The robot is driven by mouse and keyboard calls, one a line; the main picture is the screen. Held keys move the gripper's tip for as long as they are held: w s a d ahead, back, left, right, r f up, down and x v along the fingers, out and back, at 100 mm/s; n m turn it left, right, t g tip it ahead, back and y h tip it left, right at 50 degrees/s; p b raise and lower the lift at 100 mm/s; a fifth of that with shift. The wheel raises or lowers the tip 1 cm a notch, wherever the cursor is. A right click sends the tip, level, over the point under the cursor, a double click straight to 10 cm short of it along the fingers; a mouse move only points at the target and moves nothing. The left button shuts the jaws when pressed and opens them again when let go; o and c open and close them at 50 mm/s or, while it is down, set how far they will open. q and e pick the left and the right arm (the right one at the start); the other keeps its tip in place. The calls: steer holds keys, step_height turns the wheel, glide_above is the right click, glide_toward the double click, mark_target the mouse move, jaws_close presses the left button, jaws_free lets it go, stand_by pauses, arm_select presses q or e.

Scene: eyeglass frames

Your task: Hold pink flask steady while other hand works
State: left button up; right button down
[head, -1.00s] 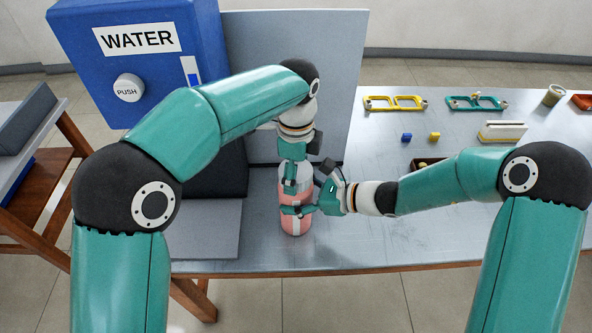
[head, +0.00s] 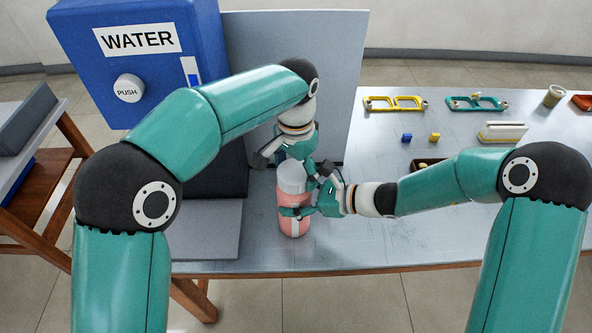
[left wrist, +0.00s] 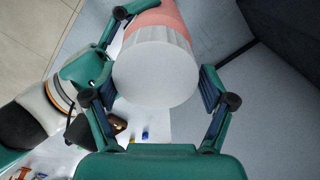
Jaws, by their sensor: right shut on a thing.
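The pink flask (head: 303,222) stands upright near the front edge of the grey table, its pale grey ribbed cap (head: 292,177) on top. My right gripper (head: 297,212) is shut around the flask's body from the right. My left gripper (head: 291,163) is above and behind the cap. In the left wrist view, its open fingers (left wrist: 157,92) lie on either side of the cap (left wrist: 155,72), with a small gap visible at least on the left. The pink body (left wrist: 160,17) and my right gripper (left wrist: 88,68) also show there.
A blue water dispenser (head: 75,60) with a push button stands at the left, beside a grey panel (head: 335,90).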

mark_target(297, 168)
arm_select(q)
steer(key=shift+o, duration=0.9)
steer(key=shift+s, duration=0.1)
steer(key=shift+r, duration=2.4)
steer(key=shift+c, duration=0.4)
step_height(297, 168, up, 2)
steer(key=shift+m, duration=1.1)
steer(key=shift+s+r+m, duration=0.1)
steer(key=shift+r+m, duration=0.45)
steer(key=shift+m, duration=0.25)
steer(key=shift+f, duration=0.5)
step_height(297, 168, down, 7)
steer(key=shift+r, duration=0.2)
